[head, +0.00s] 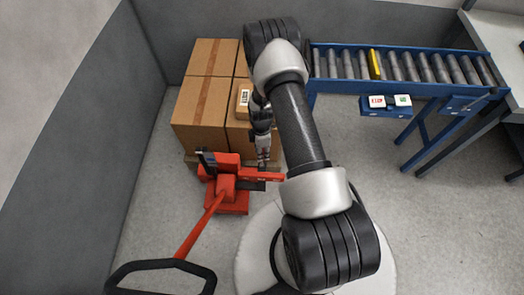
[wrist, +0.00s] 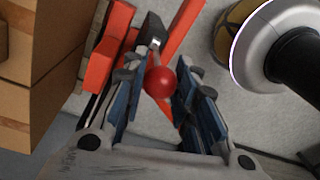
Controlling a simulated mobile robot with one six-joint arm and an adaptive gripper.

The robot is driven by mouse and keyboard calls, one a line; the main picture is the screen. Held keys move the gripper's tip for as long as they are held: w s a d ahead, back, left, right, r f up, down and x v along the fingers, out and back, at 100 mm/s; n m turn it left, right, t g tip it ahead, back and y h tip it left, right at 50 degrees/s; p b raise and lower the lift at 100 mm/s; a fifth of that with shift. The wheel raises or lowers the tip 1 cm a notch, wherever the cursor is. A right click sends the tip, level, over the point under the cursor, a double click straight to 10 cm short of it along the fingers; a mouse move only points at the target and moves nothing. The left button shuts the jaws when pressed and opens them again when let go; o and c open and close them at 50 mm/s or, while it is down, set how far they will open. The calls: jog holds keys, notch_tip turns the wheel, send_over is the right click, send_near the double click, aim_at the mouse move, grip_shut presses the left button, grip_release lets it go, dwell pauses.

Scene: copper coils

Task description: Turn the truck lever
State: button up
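The red pallet truck (head: 226,187) stands in front of the stacked boxes, its red shaft and black loop handle (head: 160,266) reaching toward the lower left. In the wrist view, parts of the truck (wrist: 108,50) show behind my fingers. A red ball knob (wrist: 160,82), which looks like the lever's end, sits between the two fingers of my gripper (wrist: 161,88). The fingers are apart, one on each side of the knob, with small gaps that are hard to judge. In the head view, my gripper (head: 263,158) is over the truck's right side, and the knob cannot be made out there.
Cardboard boxes (head: 204,100) stand on a pallet behind the truck, close to my gripper's left in the wrist view. A blue roller conveyor (head: 420,85) with a button box (head: 386,106) is at the right. Grey walls close the left and back.

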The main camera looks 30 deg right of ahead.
grip_shut()
jog(key=shift+s+d, duration=0.1)
dwell(0.3)
